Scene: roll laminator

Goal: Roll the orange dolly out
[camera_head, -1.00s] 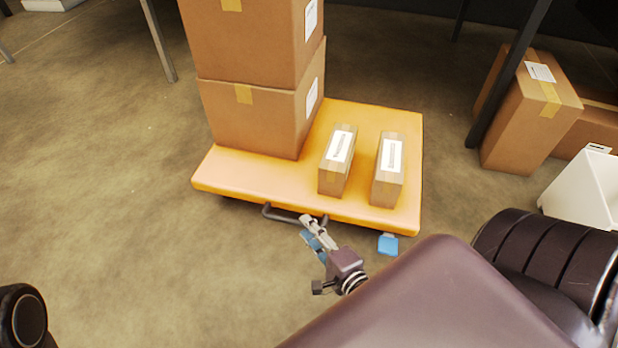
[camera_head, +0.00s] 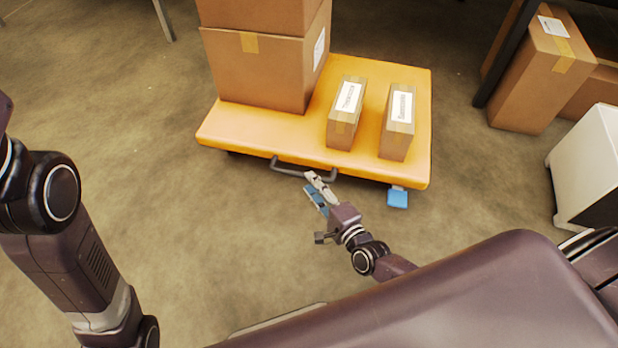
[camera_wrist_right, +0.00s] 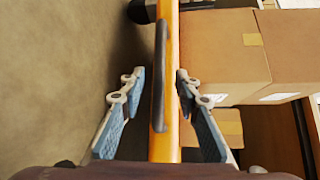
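The orange dolly (camera_head: 240,132) stands on the floor with boxes on its deck. A dark bar handle (camera_head: 300,168) sticks out from its near edge, and it also shows in the right wrist view (camera_wrist_right: 160,75). My right gripper (camera_head: 313,184) is at this handle, near its right half. In the wrist view its two fingers (camera_wrist_right: 158,82) are spread, one on each side of the bar, with gaps visible. The left arm is at the left of the head view, but its gripper is out of the picture.
A large stacked carton (camera_head: 265,70) and two small labelled boxes (camera_head: 345,115) (camera_head: 398,125) ride on the dolly. A blue pedal (camera_head: 397,197) is at its near right edge. Cartons (camera_head: 540,75) and a white cabinet (camera_head: 587,160) stand right. Floor in front and left is clear.

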